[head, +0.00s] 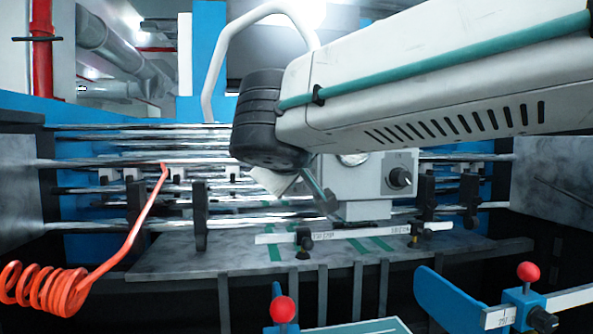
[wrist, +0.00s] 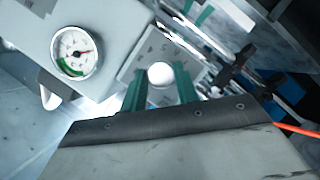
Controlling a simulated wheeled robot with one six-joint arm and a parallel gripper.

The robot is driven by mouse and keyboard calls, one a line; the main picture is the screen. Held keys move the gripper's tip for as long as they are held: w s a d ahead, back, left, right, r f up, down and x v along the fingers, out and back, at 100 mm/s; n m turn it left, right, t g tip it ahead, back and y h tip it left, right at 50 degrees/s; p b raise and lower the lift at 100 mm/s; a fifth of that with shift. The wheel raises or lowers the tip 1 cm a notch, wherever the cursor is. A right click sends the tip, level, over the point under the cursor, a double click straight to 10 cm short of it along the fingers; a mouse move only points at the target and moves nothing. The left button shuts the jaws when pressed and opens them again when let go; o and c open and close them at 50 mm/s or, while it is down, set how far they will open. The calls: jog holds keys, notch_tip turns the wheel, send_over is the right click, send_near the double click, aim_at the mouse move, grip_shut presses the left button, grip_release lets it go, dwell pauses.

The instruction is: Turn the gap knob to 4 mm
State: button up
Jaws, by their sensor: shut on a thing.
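In the wrist view, a round white knob (wrist: 160,73) stands out from a pale plate (wrist: 133,64) with small dark marks. I take it for the gap knob. My gripper (wrist: 160,82) has its two green fingers on either side of this knob and is shut on it. The marks are too blurred to read, so I cannot tell the setting.
Shiny rollers (head: 120,160) cross behind. A coiled orange hose (head: 45,289) hangs left. Red-topped levers (head: 283,309) (head: 528,272) stand in front. A white scale bar (head: 350,233) lies below the box.

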jog(key=shift+f+n, duration=0.15)
jog(key=shift+n, duration=0.15)
dwell(0.4)
jog(key=o, duration=1)
jog(key=shift+c, duration=0.2)
jog(key=shift+s, duration=0.1)
jog(key=v, duration=0.7)
jog(key=shift+s, duration=0.3)
